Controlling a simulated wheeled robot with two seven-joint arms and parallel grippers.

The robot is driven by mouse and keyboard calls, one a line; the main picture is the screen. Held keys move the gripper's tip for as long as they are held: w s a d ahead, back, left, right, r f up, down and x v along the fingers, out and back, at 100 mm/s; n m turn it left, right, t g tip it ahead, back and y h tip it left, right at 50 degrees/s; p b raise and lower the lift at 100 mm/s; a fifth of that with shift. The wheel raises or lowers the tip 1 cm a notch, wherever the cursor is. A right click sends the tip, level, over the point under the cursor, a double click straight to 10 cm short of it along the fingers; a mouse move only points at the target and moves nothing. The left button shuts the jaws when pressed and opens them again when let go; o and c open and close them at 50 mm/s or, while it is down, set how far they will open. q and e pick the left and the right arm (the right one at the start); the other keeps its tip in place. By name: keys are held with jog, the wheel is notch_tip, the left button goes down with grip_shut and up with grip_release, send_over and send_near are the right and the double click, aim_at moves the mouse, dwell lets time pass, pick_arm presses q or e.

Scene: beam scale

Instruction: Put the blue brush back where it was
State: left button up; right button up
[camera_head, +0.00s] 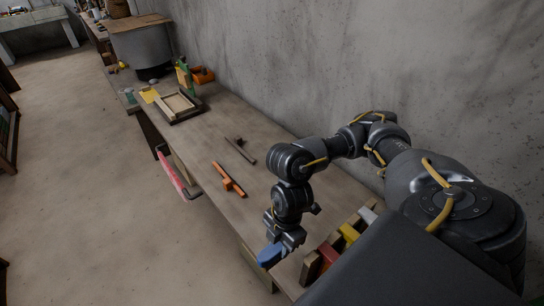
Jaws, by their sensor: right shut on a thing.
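My right gripper (283,243) points down over the near part of the workbench. It is shut on the blue brush (270,254), whose blue part shows just below and left of the jaws. The brush is close to the bench's left edge; I cannot tell whether it touches the top. The rest of the brush is hidden by the gripper. My left gripper is not in view.
The wooden workbench (205,150) runs along a grey wall. An orange tool (228,180) and a dark stick (240,150) lie on it. A wooden frame (178,105) is farther back. Blocks coloured red (328,254) and yellow (349,233) stand right of the gripper.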

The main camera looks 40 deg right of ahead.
jog(key=shift+w+d+f+b, duration=0.45)
jog(key=shift+w+d+f, duration=0.8)
jog(key=shift+w+f, duration=0.55)
jog(key=shift+w+d+f+b, duration=0.5)
jog(key=shift+w+d+f, duration=0.9)
jog(key=shift+w, duration=0.65)
jog(key=shift+w+d+f+b, duration=0.45)
jog(key=shift+w+d+f, duration=0.65)
jog(key=shift+w+f, duration=0.75)
jog(key=f, duration=0.3)
jog(key=shift+w, duration=0.2)
jog(key=shift+f, duration=0.2)
jog(key=o, duration=0.9)
jog(key=shift+o, duration=0.2)
